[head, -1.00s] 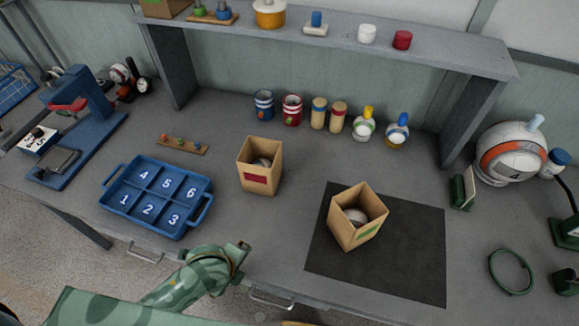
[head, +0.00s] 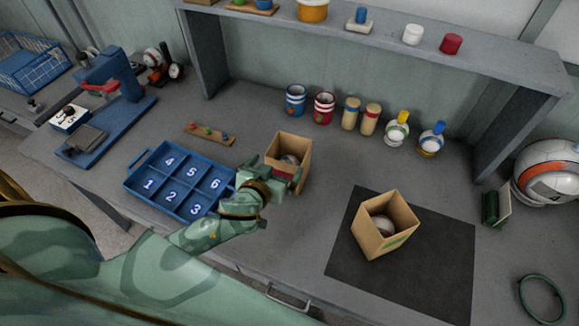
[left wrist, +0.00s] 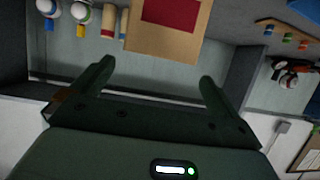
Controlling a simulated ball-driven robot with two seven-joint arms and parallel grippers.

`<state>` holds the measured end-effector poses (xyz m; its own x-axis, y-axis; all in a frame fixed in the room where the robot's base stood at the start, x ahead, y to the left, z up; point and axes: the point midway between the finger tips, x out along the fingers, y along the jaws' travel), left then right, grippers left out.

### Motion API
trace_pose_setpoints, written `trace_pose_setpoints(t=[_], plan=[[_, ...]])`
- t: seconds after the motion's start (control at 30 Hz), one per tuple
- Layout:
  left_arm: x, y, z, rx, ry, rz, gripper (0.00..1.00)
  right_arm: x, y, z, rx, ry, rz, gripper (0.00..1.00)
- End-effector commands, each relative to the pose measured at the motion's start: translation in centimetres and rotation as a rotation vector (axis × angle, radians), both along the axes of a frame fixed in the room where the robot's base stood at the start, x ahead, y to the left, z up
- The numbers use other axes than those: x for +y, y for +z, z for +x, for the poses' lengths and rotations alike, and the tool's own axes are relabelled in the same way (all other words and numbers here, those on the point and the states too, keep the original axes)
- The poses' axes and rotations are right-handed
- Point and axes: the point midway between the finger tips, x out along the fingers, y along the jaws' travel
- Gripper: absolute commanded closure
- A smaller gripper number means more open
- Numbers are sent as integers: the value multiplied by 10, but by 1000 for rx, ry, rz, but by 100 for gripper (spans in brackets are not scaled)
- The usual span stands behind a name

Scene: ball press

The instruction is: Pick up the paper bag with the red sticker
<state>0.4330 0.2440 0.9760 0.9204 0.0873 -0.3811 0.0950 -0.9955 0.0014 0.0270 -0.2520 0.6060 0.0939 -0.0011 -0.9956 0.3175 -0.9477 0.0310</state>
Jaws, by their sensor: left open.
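The paper bag with the red sticker (head: 297,149) stands open-topped on the table, with a ball inside. Its lower front is partly hidden by my left gripper (head: 272,184) in the head view. The left wrist view, which looks upside down, shows this bag (left wrist: 160,45) and its red sticker (left wrist: 170,12) at the top. There my left gripper (left wrist: 156,76) is open and empty, its fingers spread apart and the bag ahead of the tips. A second paper bag (head: 375,236) with a green sticker and a ball stands on the dark mat. My right gripper is not in view.
A blue numbered tray (head: 143,203) lies left of the gripper. Cans, bottles and wooden cylinders (head: 350,112) line up behind the bag, under a grey shelf (head: 390,45). The dark mat (head: 440,280) is at right. A blue press (head: 125,80) stands at far left.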

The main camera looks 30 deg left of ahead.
Motion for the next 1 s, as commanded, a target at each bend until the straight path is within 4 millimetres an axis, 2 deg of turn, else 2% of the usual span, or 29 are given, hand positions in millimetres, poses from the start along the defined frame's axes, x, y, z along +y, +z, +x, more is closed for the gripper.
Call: trace_pose_setpoints(t=[0.1,0.37,0.6,0.73,0.93,1.0], plan=[[2,-11,25,-1,0,2,0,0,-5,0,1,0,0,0],[4,-19,49,1,0,1,0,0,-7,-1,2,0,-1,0],[8,-28,85,1,-1,3,0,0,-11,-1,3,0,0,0],[9,-32,94,3,-1,2,0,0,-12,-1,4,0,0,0],[9,-31,94,3,-1,0,0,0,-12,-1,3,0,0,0],[9,-31,94,3,-1,0,19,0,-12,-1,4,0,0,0]])
